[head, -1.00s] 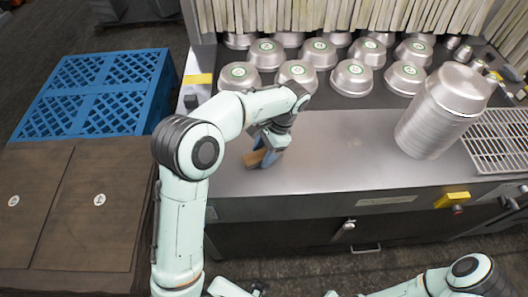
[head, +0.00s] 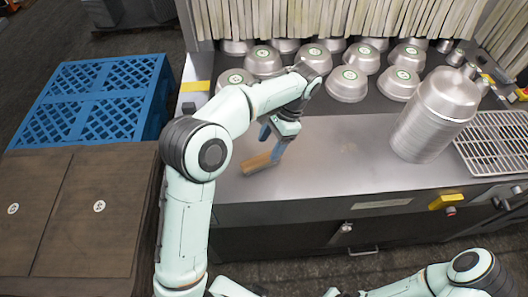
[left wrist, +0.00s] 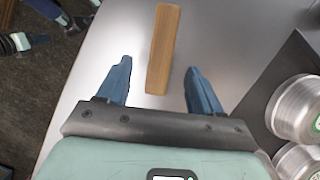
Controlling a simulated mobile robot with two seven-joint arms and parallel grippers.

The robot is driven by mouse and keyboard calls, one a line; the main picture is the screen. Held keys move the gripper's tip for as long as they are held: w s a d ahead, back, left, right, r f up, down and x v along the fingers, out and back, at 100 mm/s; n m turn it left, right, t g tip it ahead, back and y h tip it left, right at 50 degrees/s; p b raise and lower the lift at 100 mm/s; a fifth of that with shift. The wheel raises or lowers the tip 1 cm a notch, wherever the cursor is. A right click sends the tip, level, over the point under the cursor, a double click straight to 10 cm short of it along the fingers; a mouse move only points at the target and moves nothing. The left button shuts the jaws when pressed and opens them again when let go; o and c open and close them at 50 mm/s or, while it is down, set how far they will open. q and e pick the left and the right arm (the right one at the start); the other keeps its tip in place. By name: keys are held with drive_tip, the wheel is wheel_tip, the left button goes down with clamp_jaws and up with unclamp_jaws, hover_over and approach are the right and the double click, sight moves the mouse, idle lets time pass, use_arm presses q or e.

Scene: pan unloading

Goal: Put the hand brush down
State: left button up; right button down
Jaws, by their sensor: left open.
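The hand brush (head: 258,163) shows as a plain wooden block lying on the left part of the steel counter (head: 330,165). My left gripper (head: 272,146) is just above and behind it in the head view, with its blue fingers apart. In the left wrist view the brush (left wrist: 163,48) lies lengthwise ahead of and between the open fingers (left wrist: 160,80), with clear gaps on both sides. Its bristles are not visible. My right arm (head: 440,280) is at the bottom right; its jaws do not show clearly.
Several upturned metal pans (head: 347,84) stand at the back under a strip curtain (head: 300,15). A tall pan stack (head: 430,125) and a wire rack (head: 495,140) are at the right. A blue crate (head: 95,95) stands left. The counter's middle is clear.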

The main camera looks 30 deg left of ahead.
use_arm(q)
drive_tip(key=p+v, duration=0.1)
drive_tip(key=v, duration=0.4)
drive_tip(key=shift+a, duration=0.15)
use_arm(e)
drive_tip(key=shift+w+r, duration=0.95)
drive_tip(key=shift+r, duration=0.05)
use_arm(q)
drive_tip(key=shift+s+f, duration=0.1)
use_arm(e)
drive_tip(key=shift+s, duration=0.15)
